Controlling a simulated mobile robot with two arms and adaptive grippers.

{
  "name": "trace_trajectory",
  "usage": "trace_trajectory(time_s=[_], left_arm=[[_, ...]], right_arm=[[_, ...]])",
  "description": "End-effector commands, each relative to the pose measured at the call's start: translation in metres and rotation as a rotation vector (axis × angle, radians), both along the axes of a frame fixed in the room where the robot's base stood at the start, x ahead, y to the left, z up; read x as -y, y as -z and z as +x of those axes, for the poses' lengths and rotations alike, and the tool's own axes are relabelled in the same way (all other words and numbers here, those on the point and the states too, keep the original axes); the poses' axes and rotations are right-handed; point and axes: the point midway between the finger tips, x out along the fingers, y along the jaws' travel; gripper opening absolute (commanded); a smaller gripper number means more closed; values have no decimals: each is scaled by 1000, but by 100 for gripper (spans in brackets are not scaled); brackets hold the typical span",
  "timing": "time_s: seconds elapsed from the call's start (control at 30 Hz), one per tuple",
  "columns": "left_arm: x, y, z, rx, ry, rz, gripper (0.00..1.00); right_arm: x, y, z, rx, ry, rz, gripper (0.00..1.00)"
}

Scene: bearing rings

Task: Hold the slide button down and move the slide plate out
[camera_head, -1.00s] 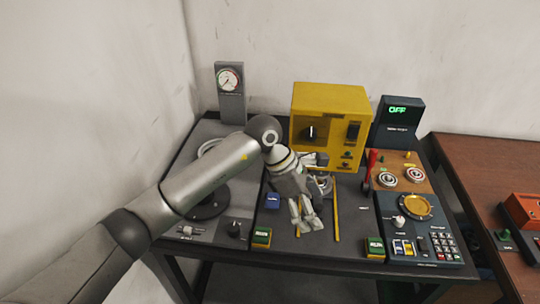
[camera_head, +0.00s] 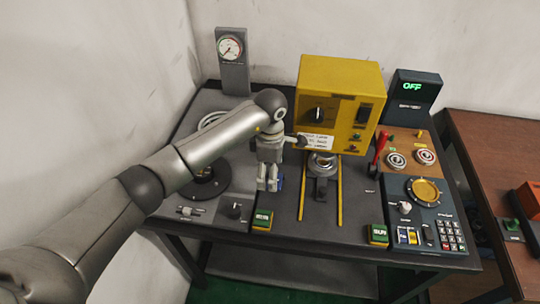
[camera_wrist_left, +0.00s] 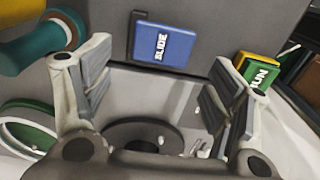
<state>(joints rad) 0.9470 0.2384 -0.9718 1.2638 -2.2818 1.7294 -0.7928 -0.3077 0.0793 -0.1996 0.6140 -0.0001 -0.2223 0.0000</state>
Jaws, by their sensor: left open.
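The blue slide button (camera_wrist_left: 165,46) reads "SLIDE" in the left wrist view, showing between and beyond my fingertips. In the head view my gripper mostly covers it, and only a bit of blue shows. My left gripper (camera_head: 268,187) points down over that spot, left of the yellow rails. In the wrist view its two fingers (camera_wrist_left: 160,62) are spread, with nothing between them. I cannot tell its height above the button. The dark slide plate (camera_head: 321,190) lies between the two yellow rails (camera_head: 301,200), with a metal ring (camera_head: 321,164) at its back end. My right gripper is out of view.
A yellow machine box (camera_head: 338,95) stands behind the rails. Green buttons (camera_head: 262,219) (camera_head: 377,234) sit at the front edge. A red lever (camera_head: 379,155) and keypad panel (camera_head: 425,220) are on the right. A gauge (camera_head: 231,55) stands at the back left.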

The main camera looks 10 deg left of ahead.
Motion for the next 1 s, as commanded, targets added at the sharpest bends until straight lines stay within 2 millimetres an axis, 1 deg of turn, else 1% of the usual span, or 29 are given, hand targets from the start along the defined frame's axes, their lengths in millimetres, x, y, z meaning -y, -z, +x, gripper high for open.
trace_trajectory(time_s=[0.03, 0.1, 0.2, 0.37, 0.53, 0.7, 0.9, 1.0], left_arm=[[0, 5, 0, -2, -1, -1, 79], [0, 12, 0, -2, -2, -1, 79], [0, 19, 0, 1, -1, 0, 79], [0, 22, 0, 1, 0, 0, 79], [0, 22, 0, 1, 0, -1, 77], [0, 21, 0, 1, 0, -1, 55], [0, 21, 0, 1, -1, -1, 31], [0, 21, 0, 2, -1, -1, 31]], right_arm=[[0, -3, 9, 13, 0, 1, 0], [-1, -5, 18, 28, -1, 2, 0], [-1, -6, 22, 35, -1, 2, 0], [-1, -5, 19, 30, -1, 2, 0], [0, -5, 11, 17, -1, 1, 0], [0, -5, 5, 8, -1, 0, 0], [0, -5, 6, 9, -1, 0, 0], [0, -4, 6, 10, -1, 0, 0]])
